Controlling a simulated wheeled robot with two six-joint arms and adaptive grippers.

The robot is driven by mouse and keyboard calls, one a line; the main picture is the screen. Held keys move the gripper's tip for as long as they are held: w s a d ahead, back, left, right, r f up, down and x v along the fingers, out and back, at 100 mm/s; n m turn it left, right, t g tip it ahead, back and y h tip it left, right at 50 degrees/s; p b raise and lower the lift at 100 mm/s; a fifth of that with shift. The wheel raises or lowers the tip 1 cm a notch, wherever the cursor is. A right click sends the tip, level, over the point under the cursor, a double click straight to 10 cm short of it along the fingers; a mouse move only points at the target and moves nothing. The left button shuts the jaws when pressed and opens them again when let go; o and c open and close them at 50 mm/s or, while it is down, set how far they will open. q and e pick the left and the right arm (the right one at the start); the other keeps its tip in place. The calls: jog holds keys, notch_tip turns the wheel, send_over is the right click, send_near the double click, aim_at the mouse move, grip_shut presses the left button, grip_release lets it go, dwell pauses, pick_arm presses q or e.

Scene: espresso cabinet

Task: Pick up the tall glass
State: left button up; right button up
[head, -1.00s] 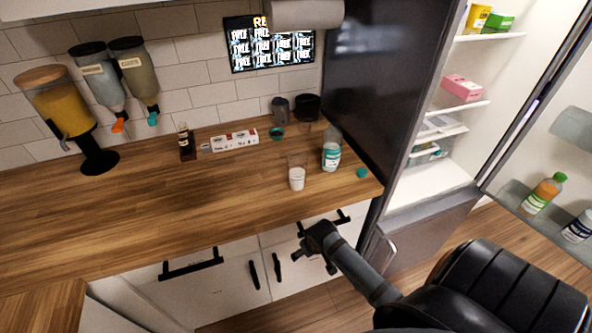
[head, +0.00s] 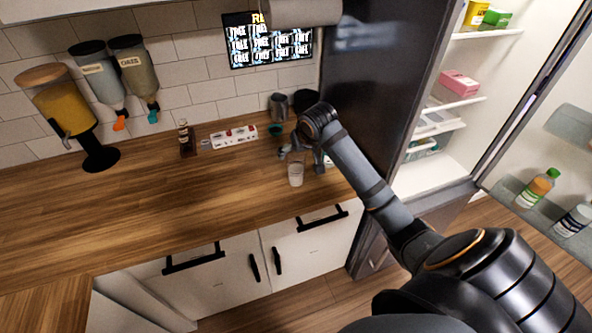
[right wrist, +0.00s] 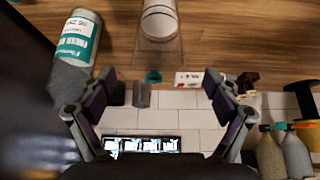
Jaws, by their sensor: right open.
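The tall glass (head: 296,176) stands upright on the wooden counter (head: 190,221), clear-walled with white contents low down. It also shows at the top middle of the right wrist view (right wrist: 158,45). My right gripper (head: 301,157) is over the counter just behind and above the glass in the head view, its upper part hidden behind it. In the right wrist view my right gripper (right wrist: 160,88) is open and empty, its two fingers spread to either side of the glass's line. My left gripper is not in view.
A bottle with a teal label (right wrist: 75,45) stands close beside the glass, mostly hidden by my arm in the head view. Behind are a white box (head: 234,138), a small dark bottle (head: 186,138) and a grey cup (head: 278,106).

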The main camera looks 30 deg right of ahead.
aim_at(296, 158)
jog(key=x, duration=0.2)
jog(key=p+x, duration=0.1)
jog(key=x, duration=0.1)
jog(key=p+x, duration=0.1)
jog(key=x, duration=0.1)
jog(key=shift+s+d+f, duration=0.1)
jog(key=shift+s+f, duration=0.15)
jog(key=shift+w+f, duration=0.1)
jog(key=shift+f, duration=0.1)
jog(key=shift+r, duration=0.1)
jog(key=c, duration=0.5)
grip_shut()
